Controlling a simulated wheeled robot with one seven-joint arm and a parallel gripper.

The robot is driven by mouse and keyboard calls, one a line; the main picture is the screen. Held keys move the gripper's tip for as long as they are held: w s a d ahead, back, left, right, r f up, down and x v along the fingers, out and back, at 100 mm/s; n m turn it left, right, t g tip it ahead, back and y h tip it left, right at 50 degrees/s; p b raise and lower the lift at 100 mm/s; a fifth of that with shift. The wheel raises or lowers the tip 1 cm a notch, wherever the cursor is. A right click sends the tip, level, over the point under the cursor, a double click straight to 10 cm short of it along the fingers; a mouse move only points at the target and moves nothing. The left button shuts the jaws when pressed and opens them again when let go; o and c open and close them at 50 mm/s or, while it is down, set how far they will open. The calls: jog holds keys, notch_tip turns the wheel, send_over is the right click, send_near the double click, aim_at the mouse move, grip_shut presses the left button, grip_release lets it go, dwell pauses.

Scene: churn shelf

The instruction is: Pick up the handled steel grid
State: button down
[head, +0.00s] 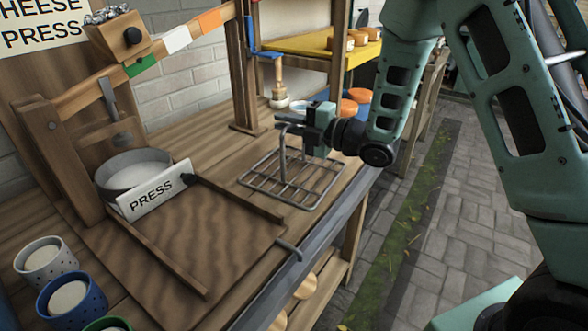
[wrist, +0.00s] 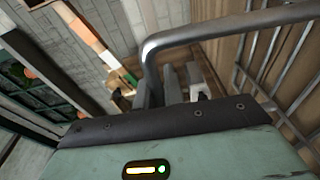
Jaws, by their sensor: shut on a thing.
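The handled steel grid (head: 262,190) is a flat rack of metal bars with an upright looped handle. In the head view it lies on or just above the wooden bench, right of the press; I cannot tell whether it touches the wood. My gripper (head: 289,126) is at the top of the handle and shut on it. In the wrist view the handle (wrist: 230,27) runs as a thick grey bar to my gripper's fingers (wrist: 172,88), and the grid's bars (wrist: 282,65) show at the right. The fingertips are partly hidden behind the handle.
A wooden press with a draining board (head: 190,235) and a white PRESS sign (head: 153,190) stands left of the grid. Several cups (head: 70,297) sit at the lower left. A wooden post (head: 245,70) and orange-topped pots (head: 357,97) are behind. The bench's front edge borders open paving.

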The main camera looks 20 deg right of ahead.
jog(key=shift+r, duration=0.1)
dwell(0.3)
notch_tip(320, 180, up, 10)
dwell(0.5)
dwell(1.1)
